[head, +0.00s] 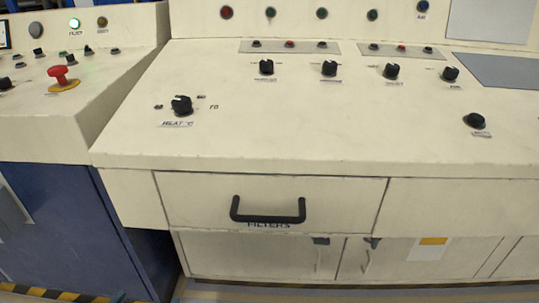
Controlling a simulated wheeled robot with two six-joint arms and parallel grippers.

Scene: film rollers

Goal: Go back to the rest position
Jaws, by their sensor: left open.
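Only a small dark tip that seems to be my left gripper (118,297) shows at the bottom edge of the head view, left of centre. It is open, and I see nothing held in it. It appears low in front of the blue cabinet, apart from the console. The rest of it is cut off by the frame. My right gripper is not in view.
A cream console (330,110) with knobs and lights fills the view. Its drawer (200,195), marked FILTERS, looks shut; its black handle (268,217) sticks out. A red button (60,76) stands on the left console. Cabinet doors (260,255) lie below.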

